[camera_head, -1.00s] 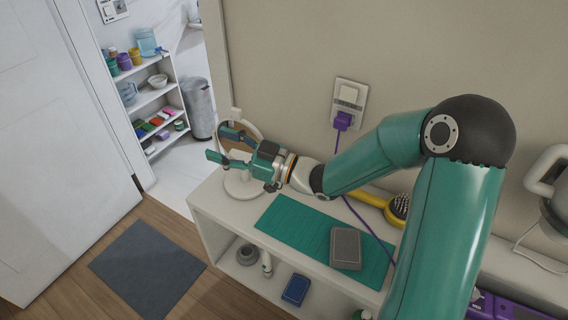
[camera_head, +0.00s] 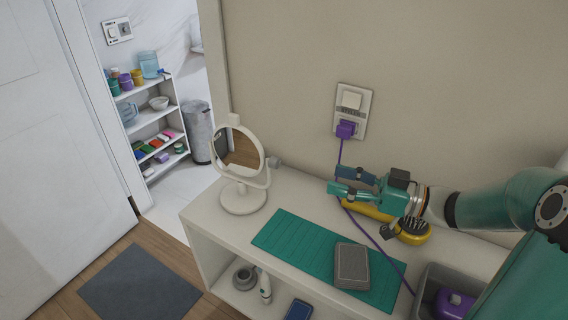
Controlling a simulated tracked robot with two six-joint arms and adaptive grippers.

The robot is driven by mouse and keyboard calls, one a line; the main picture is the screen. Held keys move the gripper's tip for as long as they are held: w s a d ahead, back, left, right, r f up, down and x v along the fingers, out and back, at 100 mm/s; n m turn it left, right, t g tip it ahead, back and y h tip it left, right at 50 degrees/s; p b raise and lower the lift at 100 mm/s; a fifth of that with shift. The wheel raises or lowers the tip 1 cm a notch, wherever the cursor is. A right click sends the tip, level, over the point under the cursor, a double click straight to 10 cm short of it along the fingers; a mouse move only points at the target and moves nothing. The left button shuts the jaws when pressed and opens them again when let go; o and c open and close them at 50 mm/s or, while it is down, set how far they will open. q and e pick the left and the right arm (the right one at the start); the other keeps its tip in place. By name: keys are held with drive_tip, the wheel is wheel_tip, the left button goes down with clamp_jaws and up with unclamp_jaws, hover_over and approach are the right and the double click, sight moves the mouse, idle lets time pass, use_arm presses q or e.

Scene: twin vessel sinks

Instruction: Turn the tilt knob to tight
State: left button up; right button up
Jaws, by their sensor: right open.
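A round white mirror (camera_head: 237,150) stands on a white base at the left end of the shelf top, its glass facing me at an angle. A small grey knob (camera_head: 275,161) sticks out at the right side of its frame; its setting is too small to read. My right gripper (camera_head: 336,180) is open and empty, with its fingers pointing left toward the mirror. It is to the right of the knob and apart from it. My left gripper is not in view.
The white shelf top (camera_head: 215,220) holds a teal mat (camera_head: 290,238) with a grey block (camera_head: 351,265) on it. A purple cord runs from the wall socket (camera_head: 353,103) across the top. A grey bin (camera_head: 431,284) stands at right.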

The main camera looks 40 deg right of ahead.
sight(279, 163)
drive_tip(key=p+x, duration=0.1)
drive_tip(key=x, duration=1.2)
drive_tip(key=shift+d, duration=0.1)
drive_tip(key=shift+s, duration=0.1)
clamp_jaws()
